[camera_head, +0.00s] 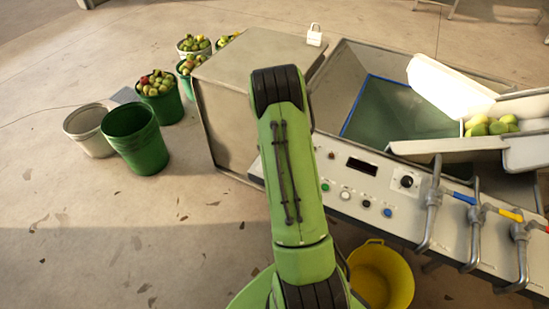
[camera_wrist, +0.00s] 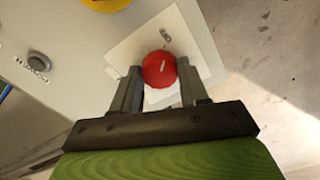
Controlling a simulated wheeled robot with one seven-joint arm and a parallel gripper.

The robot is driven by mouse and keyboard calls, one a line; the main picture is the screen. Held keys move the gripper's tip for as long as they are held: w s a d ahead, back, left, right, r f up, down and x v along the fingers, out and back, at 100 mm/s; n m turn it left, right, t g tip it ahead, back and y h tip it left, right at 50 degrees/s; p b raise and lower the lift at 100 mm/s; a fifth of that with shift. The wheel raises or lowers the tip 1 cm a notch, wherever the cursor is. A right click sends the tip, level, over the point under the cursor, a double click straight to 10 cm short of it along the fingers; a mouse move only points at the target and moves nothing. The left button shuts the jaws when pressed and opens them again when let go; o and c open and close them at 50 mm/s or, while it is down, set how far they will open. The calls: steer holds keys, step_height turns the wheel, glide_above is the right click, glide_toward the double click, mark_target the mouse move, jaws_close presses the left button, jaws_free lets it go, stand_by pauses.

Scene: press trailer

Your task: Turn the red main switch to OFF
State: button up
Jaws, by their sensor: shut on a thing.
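The red main switch (camera_wrist: 159,66) is a round red knob with a short white line on it, set on a pale square plate (camera_wrist: 188,32). The line is close to upright in the wrist view, leaning slightly right. A small grey mark or label sits just above the knob; I cannot read it. My gripper (camera_wrist: 158,78) has one finger on each side of the knob and is shut on it. In the head view, my green arm hides the switch and the gripper.
In the wrist view, a grey button (camera_wrist: 39,60) and part of a yellow item (camera_wrist: 106,3) are nearby. In the head view, the control panel (camera_head: 335,188) carries buttons, a display and a black knob (camera_head: 406,182). A yellow bucket (camera_head: 388,265) stands below; green buckets (camera_head: 136,138) stand left.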

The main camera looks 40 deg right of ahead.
stand_by(0.3)
steer(key=o, duration=1.1)
steer(key=shift+c, duration=0.2)
steer(key=shift+r, duration=0.1)
step_height(320, 180, up, 16)
steer(key=p, duration=0.3)
steer(key=shift+f, duration=0.2)
